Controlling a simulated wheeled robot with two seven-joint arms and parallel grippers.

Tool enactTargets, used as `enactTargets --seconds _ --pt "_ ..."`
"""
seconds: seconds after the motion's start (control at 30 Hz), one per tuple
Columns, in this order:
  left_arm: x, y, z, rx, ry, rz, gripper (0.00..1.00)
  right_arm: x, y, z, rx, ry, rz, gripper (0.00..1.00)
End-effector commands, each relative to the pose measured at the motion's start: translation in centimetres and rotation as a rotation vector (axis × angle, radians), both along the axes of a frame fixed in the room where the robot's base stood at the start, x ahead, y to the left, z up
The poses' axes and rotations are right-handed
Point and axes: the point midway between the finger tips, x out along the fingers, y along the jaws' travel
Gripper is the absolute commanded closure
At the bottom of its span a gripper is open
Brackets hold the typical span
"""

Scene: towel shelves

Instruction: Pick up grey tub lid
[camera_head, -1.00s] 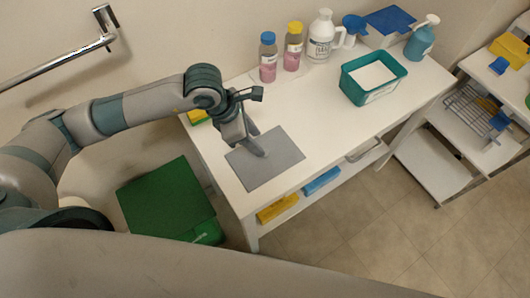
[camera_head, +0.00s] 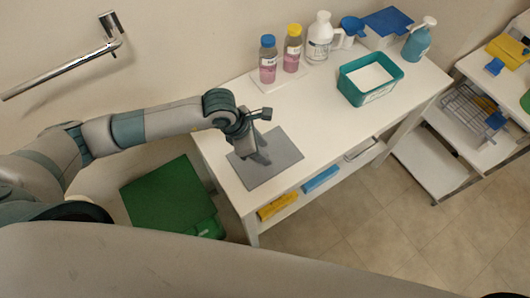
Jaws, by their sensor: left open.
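The grey tub lid (camera_head: 276,169) is a flat grey rectangle lying on the near left part of the white table. My left gripper (camera_head: 263,160) is over the upper middle of the lid, pointing down, with its jaws open. The gripper hides part of the lid, and I cannot tell whether the fingertips touch it. My right gripper is not in view.
A teal tub (camera_head: 370,78) with white contents stands farther right on the white table (camera_head: 318,113). Bottles, including a blue-capped bottle (camera_head: 268,59), line the back edge. Yellow and blue towels lie on the shelf below. A green bin (camera_head: 168,199) stands left of the table.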

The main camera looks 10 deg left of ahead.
Motion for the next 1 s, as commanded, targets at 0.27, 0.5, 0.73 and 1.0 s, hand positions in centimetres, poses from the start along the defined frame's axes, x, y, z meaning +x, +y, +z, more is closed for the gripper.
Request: enactTargets --seconds 0.27,0.5,0.73,1.0 --pt "0.04 -0.03 -0.21 0.000 0.000 0.000 0.60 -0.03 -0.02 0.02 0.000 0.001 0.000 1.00" --pt "0.05 -0.03 -0.19 0.000 0.000 0.000 0.62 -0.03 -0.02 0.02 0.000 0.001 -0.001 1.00" --pt "0.05 -0.02 -0.17 0.000 -0.001 0.000 1.00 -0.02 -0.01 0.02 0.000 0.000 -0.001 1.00" --pt "0.06 -0.03 -0.15 0.000 -0.001 0.000 1.00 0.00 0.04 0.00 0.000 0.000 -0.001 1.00"
